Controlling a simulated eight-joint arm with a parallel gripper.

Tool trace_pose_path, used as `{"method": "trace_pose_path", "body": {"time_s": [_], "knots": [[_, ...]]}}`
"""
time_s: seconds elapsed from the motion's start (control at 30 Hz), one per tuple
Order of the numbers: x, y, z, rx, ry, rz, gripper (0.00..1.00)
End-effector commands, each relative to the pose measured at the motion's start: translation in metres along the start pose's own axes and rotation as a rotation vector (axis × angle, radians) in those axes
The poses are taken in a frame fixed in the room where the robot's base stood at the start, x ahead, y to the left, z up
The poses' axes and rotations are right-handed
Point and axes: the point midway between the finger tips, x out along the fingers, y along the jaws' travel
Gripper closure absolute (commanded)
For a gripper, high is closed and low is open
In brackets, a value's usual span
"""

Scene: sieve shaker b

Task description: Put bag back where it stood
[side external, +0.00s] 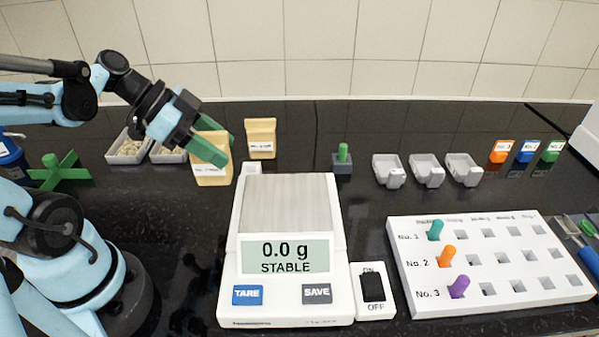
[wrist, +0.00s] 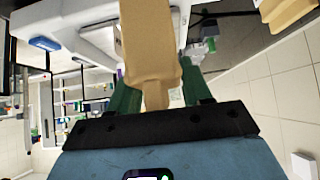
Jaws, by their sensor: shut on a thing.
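A tan paper bag (side external: 211,170) with a white label is between the green fingers of my gripper (side external: 222,147), left of the scale in the side view. My gripper is shut on this bag. In the wrist view the bag (wrist: 148,45) is between the green fingers (wrist: 155,92) and runs up past the top edge. A second tan bag (side external: 260,140) stands upright on the black bench just right of the held one, behind the scale; part of a tan bag also shows at the top right of the wrist view (wrist: 285,12). I cannot tell whether the held bag touches the bench.
The scale (side external: 287,290) reads 0.0 g, and its plate is empty. Grey trays (side external: 118,158) with grains lie behind my gripper, and a green cross-shaped piece (side external: 60,173) is at left. A green-handled weight (side external: 343,160), empty scoops (side external: 428,173) and a peg board (side external: 400,235) are at right.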

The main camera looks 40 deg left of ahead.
Motion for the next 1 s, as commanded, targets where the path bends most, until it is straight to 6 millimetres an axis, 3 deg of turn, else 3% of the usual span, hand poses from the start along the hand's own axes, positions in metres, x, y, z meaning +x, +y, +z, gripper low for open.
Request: {"method": "trace_pose_path", "body": {"time_s": [0.7,1.0], "knots": [[0.003,-0.064,0.060,-0.003,0.001,-0.002,0.93],[0.005,-0.072,0.071,0.000,0.000,0.000,0.93]]}}
